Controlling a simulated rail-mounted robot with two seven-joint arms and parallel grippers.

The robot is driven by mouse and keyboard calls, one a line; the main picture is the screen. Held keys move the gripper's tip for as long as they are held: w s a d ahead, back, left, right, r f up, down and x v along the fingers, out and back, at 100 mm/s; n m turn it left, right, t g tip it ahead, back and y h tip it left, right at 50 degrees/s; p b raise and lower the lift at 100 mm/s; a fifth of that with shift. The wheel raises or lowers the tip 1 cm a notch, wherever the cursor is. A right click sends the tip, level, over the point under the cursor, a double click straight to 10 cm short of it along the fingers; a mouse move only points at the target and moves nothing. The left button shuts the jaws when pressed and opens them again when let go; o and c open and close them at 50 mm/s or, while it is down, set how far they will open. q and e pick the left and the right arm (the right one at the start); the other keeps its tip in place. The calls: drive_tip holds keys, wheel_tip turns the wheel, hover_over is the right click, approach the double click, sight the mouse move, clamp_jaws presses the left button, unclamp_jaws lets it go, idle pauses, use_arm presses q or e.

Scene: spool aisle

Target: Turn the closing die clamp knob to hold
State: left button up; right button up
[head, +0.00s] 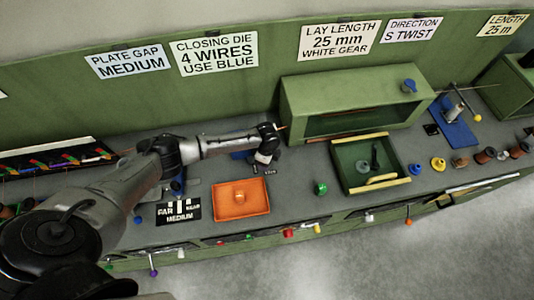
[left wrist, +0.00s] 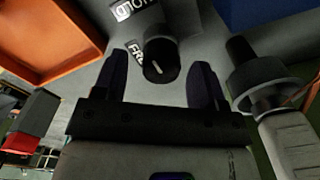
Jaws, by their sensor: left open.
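The closing die clamp knob (left wrist: 160,60) is dark and round with a white line on its face. In the left wrist view it stands between the two open fingers of my left gripper (left wrist: 160,80), with a visible gap on each side. A HOLD label (left wrist: 130,10) and a partly covered FREE label (left wrist: 137,50) lie beside it. I cannot tell which label the line points to. In the head view my left gripper (head: 264,158) points down at the bench, behind the orange tray (head: 240,199), and hides the knob. My right gripper is not in view.
A dark round part (left wrist: 262,80) with a pale block stands close right of the fingers. A blue part (left wrist: 270,12) lies beyond it. A green cabinet (head: 290,100) stands right of my arm. A green tray (head: 345,160) is farther right.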

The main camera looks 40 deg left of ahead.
use_arm(q)
wheel_tip(320, 180, up, 14)
drive_tip(key=shift+f, duration=0.25)
idle(0.6)
